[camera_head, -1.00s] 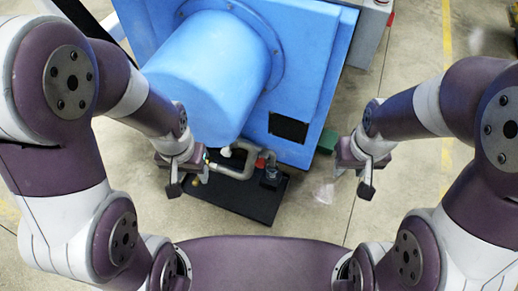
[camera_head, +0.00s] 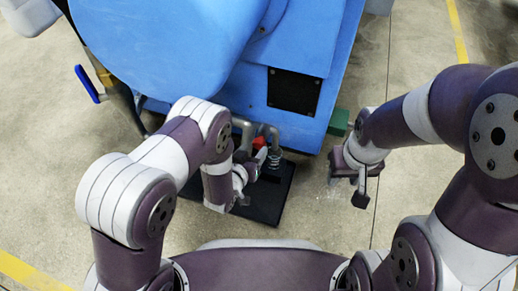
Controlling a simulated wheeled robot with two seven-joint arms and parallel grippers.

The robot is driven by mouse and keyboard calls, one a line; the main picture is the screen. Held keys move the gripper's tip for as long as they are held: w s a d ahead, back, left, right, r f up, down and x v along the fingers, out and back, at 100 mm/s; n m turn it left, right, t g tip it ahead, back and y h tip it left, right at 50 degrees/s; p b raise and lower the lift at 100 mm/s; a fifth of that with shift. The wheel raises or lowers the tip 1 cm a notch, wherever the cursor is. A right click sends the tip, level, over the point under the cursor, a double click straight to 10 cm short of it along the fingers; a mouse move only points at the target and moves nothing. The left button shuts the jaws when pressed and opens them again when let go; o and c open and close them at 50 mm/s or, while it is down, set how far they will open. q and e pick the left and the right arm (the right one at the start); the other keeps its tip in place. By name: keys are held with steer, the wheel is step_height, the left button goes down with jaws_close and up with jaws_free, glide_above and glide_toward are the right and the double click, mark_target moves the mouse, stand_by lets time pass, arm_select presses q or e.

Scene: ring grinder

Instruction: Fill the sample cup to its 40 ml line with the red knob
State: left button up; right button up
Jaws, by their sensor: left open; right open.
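The red knob (camera_head: 259,142) sits on the grey pipework (camera_head: 243,127) at the foot of the blue machine. A small object (camera_head: 274,161) stands below the pipe end on the black base plate (camera_head: 270,203); it may be the sample cup, but its fill and its 40 ml line are too small to see. My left gripper (camera_head: 250,173) is open, just below the red knob in the picture and left of the small object; whether it touches anything is unclear. My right gripper (camera_head: 347,184) is open and empty, to the right of the plate.
The large blue machine (camera_head: 165,45) fills the upper middle. A green block (camera_head: 339,122) juts from its right side near my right gripper. A blue-handled lever (camera_head: 87,84) is at the left.

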mark_target(258, 146)
arm_select(q)
steer(key=b+x, duration=0.2)
steer(key=x, duration=0.3)
steer(key=shift+s+f, duration=0.1)
steer(key=shift+f, duration=0.1)
steer(key=shift+w, duration=0.3)
steer(key=shift+r, duration=0.1)
arm_select(e)
step_height(258, 146, down, 3)
steer(key=shift+f, duration=0.2)
arm_select(q)
steer(key=c, duration=0.7)
